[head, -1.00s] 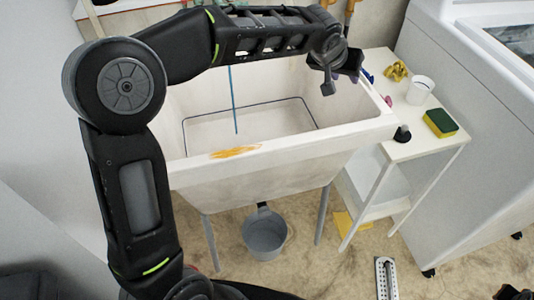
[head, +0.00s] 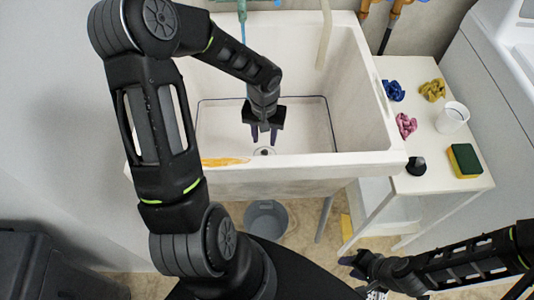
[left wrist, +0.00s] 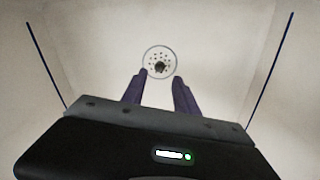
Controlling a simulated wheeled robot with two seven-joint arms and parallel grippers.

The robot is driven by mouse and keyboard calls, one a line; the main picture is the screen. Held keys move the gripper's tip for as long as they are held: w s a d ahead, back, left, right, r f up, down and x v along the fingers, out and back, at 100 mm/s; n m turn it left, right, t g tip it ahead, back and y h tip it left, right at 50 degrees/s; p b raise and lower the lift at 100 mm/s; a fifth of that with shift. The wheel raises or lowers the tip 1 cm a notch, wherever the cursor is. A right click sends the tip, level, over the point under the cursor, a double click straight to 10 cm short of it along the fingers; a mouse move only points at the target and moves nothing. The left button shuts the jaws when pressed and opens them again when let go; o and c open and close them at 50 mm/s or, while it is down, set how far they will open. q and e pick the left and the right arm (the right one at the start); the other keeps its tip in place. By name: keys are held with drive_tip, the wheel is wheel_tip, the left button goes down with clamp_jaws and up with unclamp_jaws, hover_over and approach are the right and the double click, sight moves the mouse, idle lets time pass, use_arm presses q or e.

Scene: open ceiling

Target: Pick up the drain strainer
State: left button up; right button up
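The drain strainer (head: 264,151) is a small round disc with a dark centre on the floor of the white sink (head: 362,160). In the left wrist view the drain strainer (left wrist: 159,62) shows whole, pale with dark holes and a dark knob, just beyond the fingertips. My left gripper (head: 264,143) points down inside the sink above the strainer. Its two fingers are apart with nothing between them; they also show in the left wrist view (left wrist: 160,85). My right gripper (head: 350,266) is low at the right, in front of the side shelf, and its fingers are too unclear to read.
The sink's front wall stands close to my left arm. A white side shelf (head: 432,150) holds crumpled cloths, a white cup (head: 452,117), a black stopper (head: 416,166) and a sponge (head: 464,160). A grey pot (head: 266,219) sits below the sink.

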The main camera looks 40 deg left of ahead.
sight(265, 152)
use_arm(q)
drive_tip(key=shift+f, duration=1.25)
wheel_tip(265, 152, down, 5)
drive_tip(key=shift+f, duration=0.15)
drive_tip(key=shift+c, duration=0.2)
clamp_jaws()
